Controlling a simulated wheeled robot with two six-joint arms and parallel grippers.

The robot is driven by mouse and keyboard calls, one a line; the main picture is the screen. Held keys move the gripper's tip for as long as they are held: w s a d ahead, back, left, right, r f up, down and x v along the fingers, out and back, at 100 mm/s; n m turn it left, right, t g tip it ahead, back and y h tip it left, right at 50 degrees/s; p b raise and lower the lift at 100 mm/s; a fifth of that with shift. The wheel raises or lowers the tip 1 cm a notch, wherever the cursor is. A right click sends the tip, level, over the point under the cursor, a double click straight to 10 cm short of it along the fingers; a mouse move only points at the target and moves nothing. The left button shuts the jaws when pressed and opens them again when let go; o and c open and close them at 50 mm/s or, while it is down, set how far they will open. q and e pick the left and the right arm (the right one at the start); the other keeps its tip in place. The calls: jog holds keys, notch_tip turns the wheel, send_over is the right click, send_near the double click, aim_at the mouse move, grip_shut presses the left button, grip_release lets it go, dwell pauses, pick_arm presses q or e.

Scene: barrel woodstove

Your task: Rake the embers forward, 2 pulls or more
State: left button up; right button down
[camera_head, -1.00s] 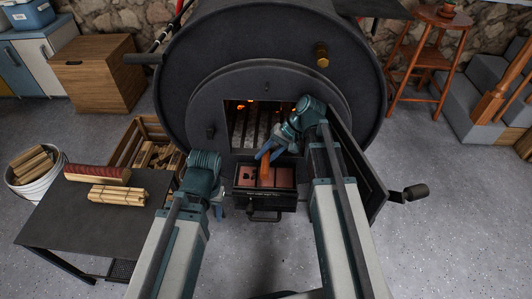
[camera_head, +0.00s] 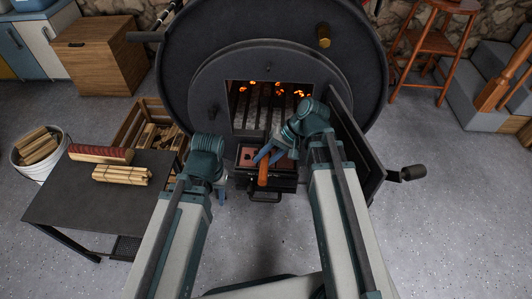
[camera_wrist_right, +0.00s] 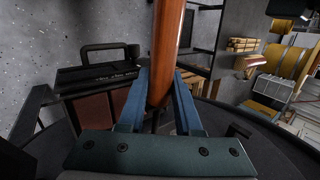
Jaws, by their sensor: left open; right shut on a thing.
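The embers (camera_head: 270,93) glow orange on the bars inside the stove's open mouth. My right gripper (camera_head: 269,156) is in front of the mouth, above the open ash drawer. It is shut on a brown-orange wooden handle (camera_head: 263,173), which also shows between the blue fingers in the right wrist view (camera_wrist_right: 168,45). The tool's working end cannot be made out. My left gripper (camera_head: 219,192) is open and empty, low at the left of the ash drawer, partly hidden by its wrist.
The ash drawer (camera_head: 286,185) juts out below the mouth. The stove door (camera_head: 358,150) stands open at right, its handle sticking outward. A dark table (camera_head: 75,200) with wood bundles is at left.

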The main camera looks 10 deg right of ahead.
jog(key=shift+s+a, duration=0.25)
jog(key=shift+s, duration=0.65)
pick_arm(q)
jog(key=r+p, duration=0.3)
jog(key=s+r+p, duration=0.1)
jog(key=r+p, duration=0.1)
jog(key=shift+d+r, duration=0.15)
jog(key=shift+d, duration=0.05)
pick_arm(e)
jog(key=r, duration=0.2)
jog(key=s+r, duration=0.1)
jog(key=r, duration=0.2)
jog(key=shift+a+r, duration=0.15)
jog(key=shift+a, duration=0.05)
jog(key=shift+s, duration=0.15)
